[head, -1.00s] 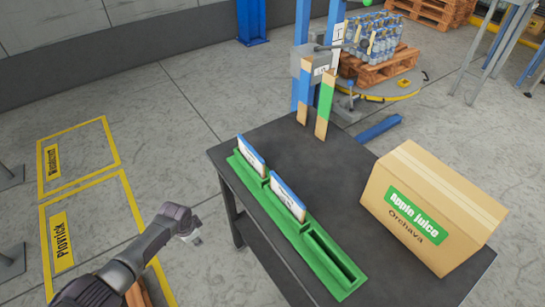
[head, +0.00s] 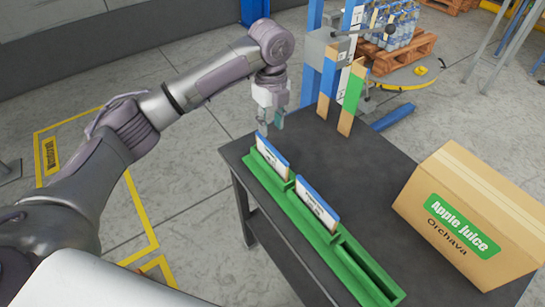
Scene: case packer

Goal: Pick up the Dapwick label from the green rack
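The green rack (head: 334,252) lies along the left edge of the dark table. Two white labels with blue top edges stand in it: a far label (head: 272,156) and a near label (head: 317,203). Their print is too small to read, so I cannot tell which is Dapwick. The rack's nearest slot is empty. My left gripper (head: 271,124) points down just above and behind the far label, apart from it. Its two fingers are spread with nothing between them. My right gripper is not in view.
A cardboard Apple Juice Orchava box (head: 470,225) stands on the table (head: 372,180) at the right. Two upright boards, one blue and wood (head: 328,85) and one green and wood (head: 351,98), stand at the table's back. The tabletop between is bare.

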